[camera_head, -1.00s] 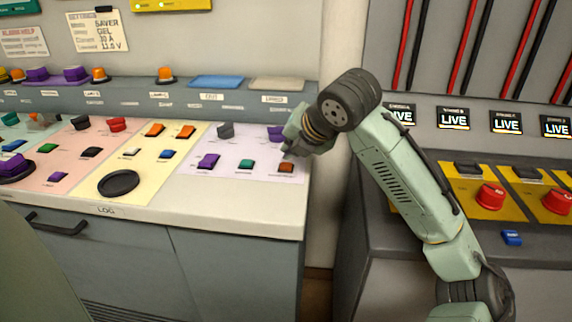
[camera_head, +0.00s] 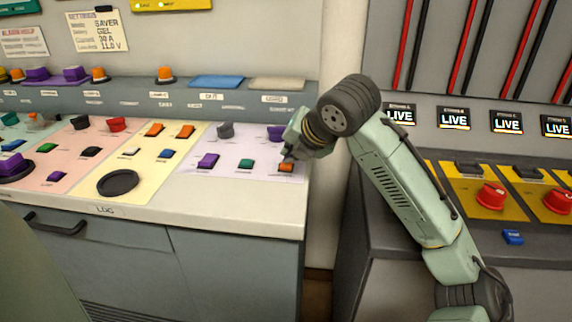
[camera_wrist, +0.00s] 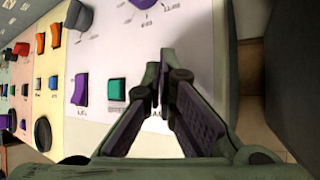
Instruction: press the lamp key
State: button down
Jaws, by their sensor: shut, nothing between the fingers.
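My gripper (camera_head: 289,156) is shut and empty, pointing down at the front right corner of the lilac panel. Its tips are at or just above a small orange key (camera_head: 286,168); I cannot tell if they touch. The key looks bright orange, and its label is too small to read, so I cannot confirm it as the lamp key. In the wrist view the shut fingers (camera_wrist: 163,75) cover the spot where this key would be. Left of it on the same panel are a teal key (camera_head: 246,164), also in the wrist view (camera_wrist: 117,90), and a purple switch (camera_head: 208,161).
A grey knob (camera_head: 226,131) and a purple knob (camera_head: 275,132) sit behind on the lilac panel. Yellow and pink panels with more keys lie to the left, with a black round disc (camera_head: 118,184). Past a gap on the right stands a grey bench with red knobs (camera_head: 491,196).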

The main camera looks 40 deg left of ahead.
aim_at(290, 164)
jog(key=shift+f, duration=0.45)
dwell(0.4)
jog(key=shift+r+p, duration=0.6)
jog(key=shift+r, duration=0.35)
notch_tip(290, 164, up, 5)
jog(key=p, duration=0.4)
dwell(0.7)
